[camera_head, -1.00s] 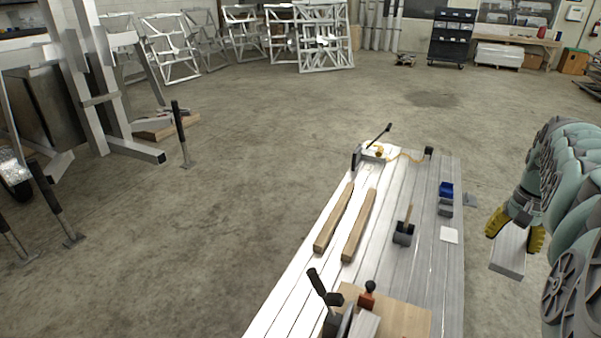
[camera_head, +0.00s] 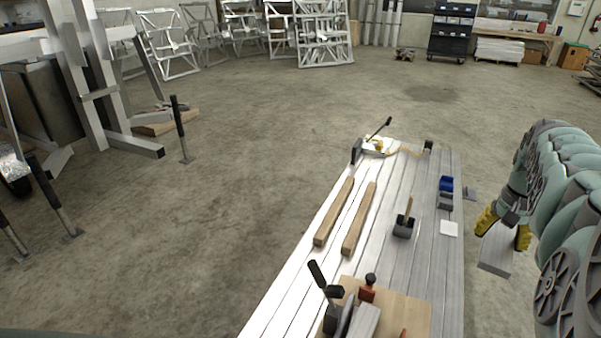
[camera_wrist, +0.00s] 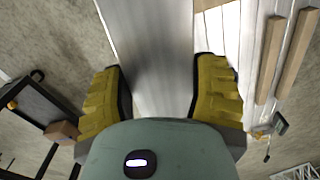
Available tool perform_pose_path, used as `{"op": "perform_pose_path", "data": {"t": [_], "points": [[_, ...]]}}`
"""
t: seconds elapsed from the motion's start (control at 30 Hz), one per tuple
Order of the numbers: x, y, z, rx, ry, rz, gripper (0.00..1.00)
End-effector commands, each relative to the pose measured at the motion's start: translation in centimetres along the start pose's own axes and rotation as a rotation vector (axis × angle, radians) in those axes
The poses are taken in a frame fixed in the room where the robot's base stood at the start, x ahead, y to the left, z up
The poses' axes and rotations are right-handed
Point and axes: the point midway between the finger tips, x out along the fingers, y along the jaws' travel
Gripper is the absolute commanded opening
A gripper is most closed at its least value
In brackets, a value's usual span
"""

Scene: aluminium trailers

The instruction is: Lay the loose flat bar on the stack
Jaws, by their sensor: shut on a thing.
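My gripper (camera_head: 505,229) is at the right of the head view, out past the right edge of the long bench. It is shut on a flat grey metal bar (camera_head: 494,259), which hangs below the fingers, clear of the bench. In the wrist view the bar (camera_wrist: 155,50) runs away between the two yellow fingers, with its far end out of frame. A pale stack of flat pieces (camera_head: 499,51) is low at the far back right, in front of a workbench; its details are too small to tell.
The slatted metal bench (camera_head: 385,225) holds two wooden strips (camera_head: 336,212) (camera_head: 359,218), a grey holder (camera_head: 403,227), a blue bin (camera_head: 446,184) and a clamp on a wooden board (camera_head: 400,305). White frames (camera_head: 322,35) lean at the back. The floor (camera_head: 250,130) between is open.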

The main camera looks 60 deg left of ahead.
Motion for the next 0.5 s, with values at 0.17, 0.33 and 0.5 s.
{"op": "perform_pose_path", "data": {"t": [0.17, 0.33, 0.5], "points": [[3.0, -1.9, 0.7, -0.028, -0.004, 0.001, 0.19], [7.1, -4.5, 1.9, -0.063, -0.007, 0.000, 0.19], [12.9, -8.4, 4.3, -0.111, -0.009, -0.001, 0.19]]}}
